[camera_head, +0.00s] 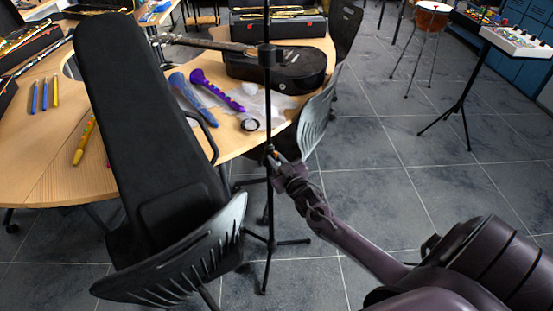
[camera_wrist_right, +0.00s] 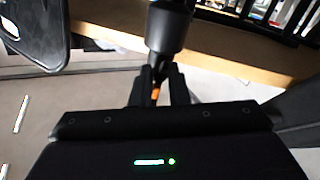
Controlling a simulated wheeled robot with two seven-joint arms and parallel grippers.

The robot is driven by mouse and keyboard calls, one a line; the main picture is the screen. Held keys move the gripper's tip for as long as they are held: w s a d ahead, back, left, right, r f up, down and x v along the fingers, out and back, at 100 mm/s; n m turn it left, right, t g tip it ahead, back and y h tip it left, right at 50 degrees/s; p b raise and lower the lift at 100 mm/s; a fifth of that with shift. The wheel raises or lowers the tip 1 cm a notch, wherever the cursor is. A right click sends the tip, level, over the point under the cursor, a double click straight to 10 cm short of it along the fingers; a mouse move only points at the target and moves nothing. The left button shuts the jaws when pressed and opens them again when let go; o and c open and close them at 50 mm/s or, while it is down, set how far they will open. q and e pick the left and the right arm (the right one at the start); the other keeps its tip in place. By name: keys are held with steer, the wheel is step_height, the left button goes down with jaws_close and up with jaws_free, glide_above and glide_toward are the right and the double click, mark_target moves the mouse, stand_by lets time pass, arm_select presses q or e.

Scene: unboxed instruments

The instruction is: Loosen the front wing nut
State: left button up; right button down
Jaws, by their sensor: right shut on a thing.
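A thin black stand (camera_head: 267,110) rises upright from a tripod base on the floor, with a thick collar (camera_head: 267,55) high on its pole. My right gripper (camera_head: 272,158) is at the pole, below the collar and just above the seat height of the chairs. In the right wrist view its two dark fingers (camera_wrist_right: 158,88) close just below a black cylindrical part of the stand (camera_wrist_right: 168,28). A small orange bit (camera_wrist_right: 155,94) shows between the fingers. The front wing nut is mostly hidden by them. My left gripper is not in view.
A long black case (camera_head: 140,110) leans on a black chair (camera_head: 185,255) left of the stand. The wooden table (camera_head: 40,165) behind holds a dark guitar (camera_head: 275,72) and purple and blue instruments. Open tiled floor (camera_head: 385,165) lies to the right.

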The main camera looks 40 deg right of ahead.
steer(key=shift+n, duration=1)
steer(key=n, duration=0.4)
steer(key=shift+n+p, duration=0.3)
steer(key=n, duration=0.3)
steer(key=shift+f+n, duration=0.1)
steer(key=shift+n, duration=0.2)
steer(key=shift+n+p, duration=0.35)
steer(key=shift+n, duration=1.85)
steer(key=c, duration=1.3)
jaws_free()
